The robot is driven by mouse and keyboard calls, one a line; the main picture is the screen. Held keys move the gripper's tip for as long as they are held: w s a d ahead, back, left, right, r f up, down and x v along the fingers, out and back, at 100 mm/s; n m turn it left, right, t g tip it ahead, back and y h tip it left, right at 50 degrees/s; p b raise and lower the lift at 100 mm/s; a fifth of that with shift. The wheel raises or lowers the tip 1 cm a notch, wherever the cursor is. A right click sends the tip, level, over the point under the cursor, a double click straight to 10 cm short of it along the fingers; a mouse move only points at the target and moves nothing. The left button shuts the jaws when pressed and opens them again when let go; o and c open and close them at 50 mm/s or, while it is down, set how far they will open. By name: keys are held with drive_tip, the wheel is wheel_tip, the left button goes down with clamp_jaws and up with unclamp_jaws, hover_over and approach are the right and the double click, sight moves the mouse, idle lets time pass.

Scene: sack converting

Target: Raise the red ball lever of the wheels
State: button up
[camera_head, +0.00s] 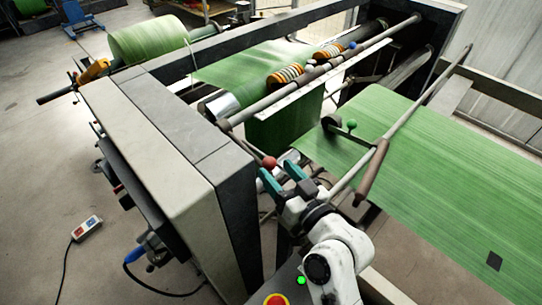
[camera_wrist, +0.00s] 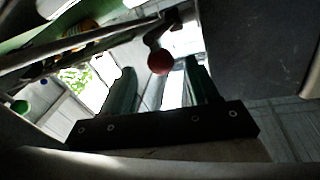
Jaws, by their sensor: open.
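The red ball (camera_head: 269,162) is the knob of a lever at the near end of a roller shaft, beside the grey machine frame. In the wrist view the red ball (camera_wrist: 160,61) hangs on a short dark arm (camera_wrist: 153,36). My gripper (camera_head: 281,172) is open, its two teal fingers pointing up towards the ball. In the wrist view the ball appears between the fingertips; I cannot tell whether they touch it. The orange and dark wheels (camera_head: 286,75) sit in two groups on the shaft above the green web.
A green ball lever (camera_head: 350,124) stands right of my gripper. A long bar with a brown grip (camera_head: 371,174) crosses close to my arm. The grey side frame (camera_head: 190,160) rises at left. Green sheet (camera_head: 430,180) fills the right.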

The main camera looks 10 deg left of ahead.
sight(274, 168)
drive_tip(key=shift+p+x, duration=0.55)
drive_tip(key=shift+x, duration=1.45)
clamp_jaws()
